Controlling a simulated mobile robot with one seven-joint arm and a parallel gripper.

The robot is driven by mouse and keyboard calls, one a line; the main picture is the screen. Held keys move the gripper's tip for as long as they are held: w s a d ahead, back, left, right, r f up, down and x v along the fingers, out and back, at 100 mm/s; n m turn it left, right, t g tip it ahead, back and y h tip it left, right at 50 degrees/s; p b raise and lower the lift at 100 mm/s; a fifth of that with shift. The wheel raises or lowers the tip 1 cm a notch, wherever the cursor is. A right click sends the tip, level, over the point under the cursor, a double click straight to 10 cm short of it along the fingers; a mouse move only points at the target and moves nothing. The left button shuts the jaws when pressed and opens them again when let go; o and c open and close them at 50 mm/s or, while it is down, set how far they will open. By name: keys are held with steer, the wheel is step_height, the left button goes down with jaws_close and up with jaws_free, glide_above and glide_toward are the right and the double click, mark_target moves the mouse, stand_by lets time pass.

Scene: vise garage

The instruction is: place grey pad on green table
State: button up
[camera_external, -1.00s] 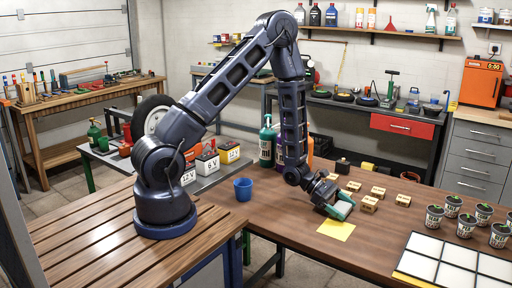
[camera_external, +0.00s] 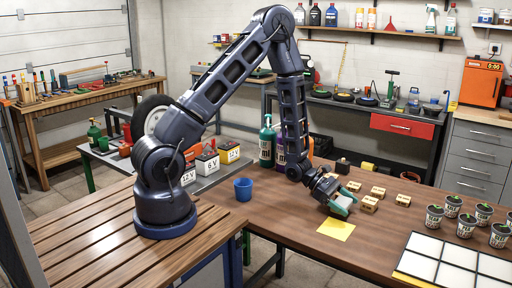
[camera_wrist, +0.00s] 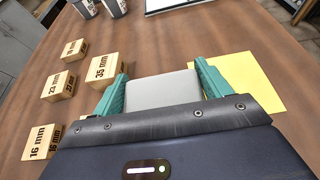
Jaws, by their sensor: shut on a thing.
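My gripper (camera_external: 342,205) is low over the brown wooden table, beside the yellow sheet (camera_external: 336,229). In the wrist view, my gripper's teal fingers (camera_wrist: 160,92) are shut on the grey pad (camera_wrist: 162,88), a flat, rounded light-grey block. In the external view the fingers mostly hide the pad. I cannot tell whether it touches the tabletop. No plainly green tabletop shows; a grey-topped table (camera_external: 215,174) with green legs stands behind my arm and carries batteries.
Small marked wooden blocks (camera_external: 370,204) stand right of my gripper. A blue cup (camera_external: 243,189) is to its left. Bottles (camera_external: 267,146) stand behind. Plant pots (camera_external: 466,226) and a white panel (camera_external: 452,262) are at the right. The brown table (camera_external: 300,212) has free room between cup and gripper.

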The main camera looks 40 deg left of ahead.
mark_target(345, 202)
step_height(345, 202, up, 18)
stand_by(0.5)
